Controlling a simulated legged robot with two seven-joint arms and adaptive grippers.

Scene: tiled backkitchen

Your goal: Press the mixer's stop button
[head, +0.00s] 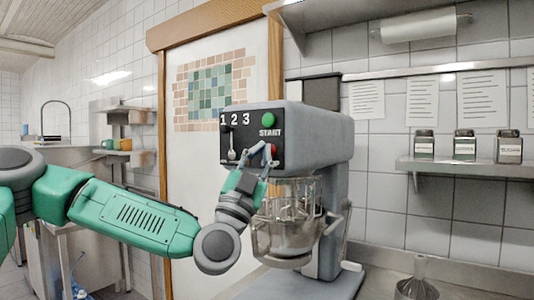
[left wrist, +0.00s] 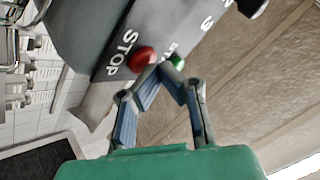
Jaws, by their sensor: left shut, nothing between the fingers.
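The grey mixer (head: 322,135) stands on the counter with a dark control panel on its head. The green start button (head: 268,119) is at the panel's upper right, also in the left wrist view (left wrist: 177,62). The red stop button (left wrist: 141,59) sits beside the STOP label (left wrist: 120,51); in the head view it is partly hidden by my fingers. My left gripper (head: 266,153) is shut and empty at the panel's lower right. In the left wrist view its fingertips (left wrist: 165,69) meet right beside the red button; I cannot tell whether they touch it. My right gripper is not in view.
A wire guard and metal bowl (head: 288,236) hang below the mixer head, close under my left gripper. A speed lever (head: 232,145) is on the panel's left. A shelf (head: 468,167) with jars is at right; a funnel (head: 417,285) stands on the counter.

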